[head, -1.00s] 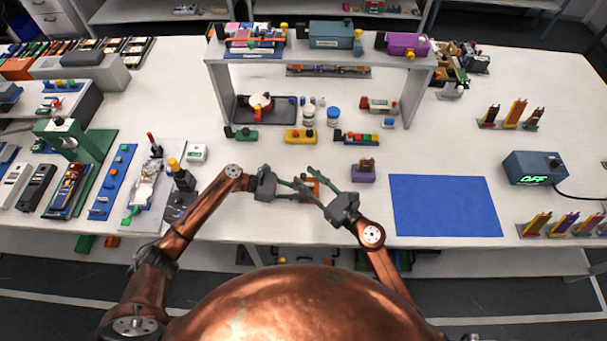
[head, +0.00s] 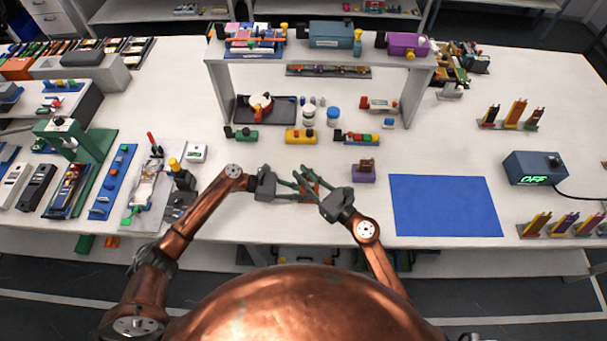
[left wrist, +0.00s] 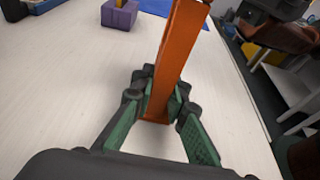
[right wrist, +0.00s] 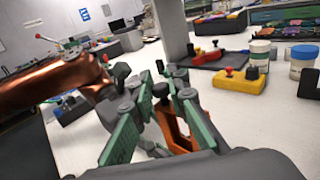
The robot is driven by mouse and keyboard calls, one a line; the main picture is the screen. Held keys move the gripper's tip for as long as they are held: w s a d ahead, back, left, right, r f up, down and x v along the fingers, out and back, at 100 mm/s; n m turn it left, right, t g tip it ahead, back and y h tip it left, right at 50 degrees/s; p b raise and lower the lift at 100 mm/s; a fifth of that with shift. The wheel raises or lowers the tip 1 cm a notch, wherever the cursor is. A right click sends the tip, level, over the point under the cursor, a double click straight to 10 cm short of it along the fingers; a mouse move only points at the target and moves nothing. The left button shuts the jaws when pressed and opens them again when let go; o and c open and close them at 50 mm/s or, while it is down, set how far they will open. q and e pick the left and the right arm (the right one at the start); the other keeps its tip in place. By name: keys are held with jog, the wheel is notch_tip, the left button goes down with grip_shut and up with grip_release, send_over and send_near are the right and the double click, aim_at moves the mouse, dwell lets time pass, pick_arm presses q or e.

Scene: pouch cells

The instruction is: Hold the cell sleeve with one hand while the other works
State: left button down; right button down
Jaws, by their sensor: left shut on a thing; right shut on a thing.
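The orange cell sleeve (head: 309,190) is held above the front of the white table, between my two hands. In the left wrist view the sleeve (left wrist: 179,55) is a long orange channel rising from between the fingertips. My left gripper (head: 300,190) is shut on its near end. My right gripper (head: 304,180) comes in from the right with its fingers crossing over the sleeve, and it is shut on it. In the right wrist view the sleeve (right wrist: 172,128) shows between the green fingers. The fingers partly hide the sleeve, and no cell can be made out in it.
A purple block (head: 363,174) stands just right of my right gripper, near a blue mat (head: 445,206). A grey shelf (head: 225,95) stands behind, with a yellow block (head: 300,136) and green block (head: 242,134) before it. A tester box (head: 535,168) reads OFF.

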dwell(0.3)
jog(key=shift+d+r+m+t+y, duration=0.25)
jog(key=shift+r+m+t+y, duration=0.25)
jog(key=shift+m, duration=0.5)
jog(key=shift+d+r+m+t+y, duration=0.15)
jog(key=shift+d+r+m+t, duration=0.1)
jog(key=shift+m+t, duration=0.3)
jog(key=shift+d+r+m+t+y, duration=0.15)
jog(key=shift+d+r+m+t, duration=0.1)
jog(key=shift+m+t, duration=0.25)
jog(key=c, duration=1.8)
grip_release()
jog(key=shift+c, duration=0.2)
jog(key=v, duration=1.2)
jog(key=shift+c, duration=0.2)
